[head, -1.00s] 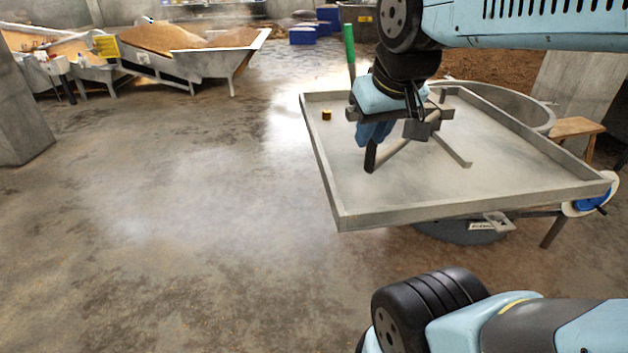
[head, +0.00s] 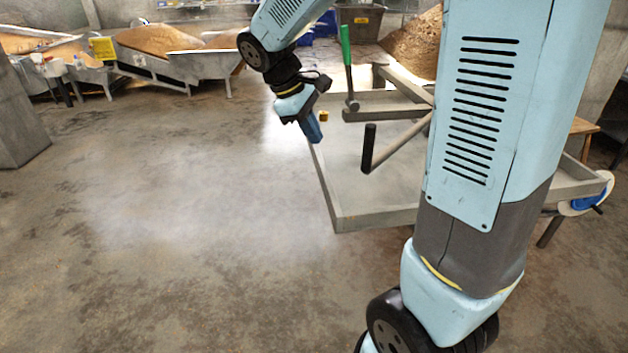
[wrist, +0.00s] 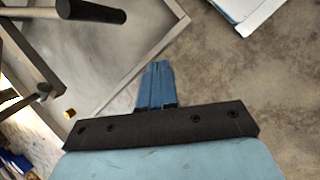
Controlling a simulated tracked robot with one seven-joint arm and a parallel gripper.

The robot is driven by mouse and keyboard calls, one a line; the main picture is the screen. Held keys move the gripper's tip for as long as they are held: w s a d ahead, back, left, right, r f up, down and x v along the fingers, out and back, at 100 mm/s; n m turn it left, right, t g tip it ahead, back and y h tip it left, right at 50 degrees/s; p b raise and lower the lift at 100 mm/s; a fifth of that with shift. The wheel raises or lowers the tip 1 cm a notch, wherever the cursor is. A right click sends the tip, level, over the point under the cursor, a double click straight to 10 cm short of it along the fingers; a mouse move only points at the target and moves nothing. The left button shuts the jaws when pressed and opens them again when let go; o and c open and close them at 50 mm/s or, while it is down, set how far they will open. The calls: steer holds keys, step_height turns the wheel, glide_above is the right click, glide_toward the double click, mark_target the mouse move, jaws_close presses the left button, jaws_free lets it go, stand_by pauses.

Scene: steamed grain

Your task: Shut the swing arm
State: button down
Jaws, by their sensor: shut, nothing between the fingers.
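The swing arm (head: 400,145) is a set of grey bars above a shallow square tray (head: 375,218). A rod with an upright black grip (head: 368,148) points to the left from it, and its hub is hidden behind my arm. The black grip and bars also show at the upper left of the wrist view (wrist: 90,11). My gripper (head: 316,138) is shut and empty, with its blue fingers pointing down by the tray's left rim. It is left of the black grip and apart from it. The fingers (wrist: 157,68) are together in the wrist view.
A green-handled lever (head: 346,48) stands at the tray's back left. A small yellow block (head: 323,116) is near the tray's left rim. A blue-and-white wheel (head: 585,196) is at the right. Grain troughs (head: 165,50) stand at the back left. The floor at left is clear.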

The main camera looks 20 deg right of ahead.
steer(key=w+a+f+n+g+h, duration=0.1)
steer(key=w+a+f+n+h, duration=0.55)
steer(key=w+f, duration=0.5)
steer(key=y, duration=0.2)
glide_toward(325, 186)
step_height(325, 186, down, 4)
steer(key=d, duration=0.3)
steer(key=shift+s+d+f+n, duration=0.15)
steer(key=shift+s+d+n, duration=0.1)
steer(key=shift+d, duration=0.4)
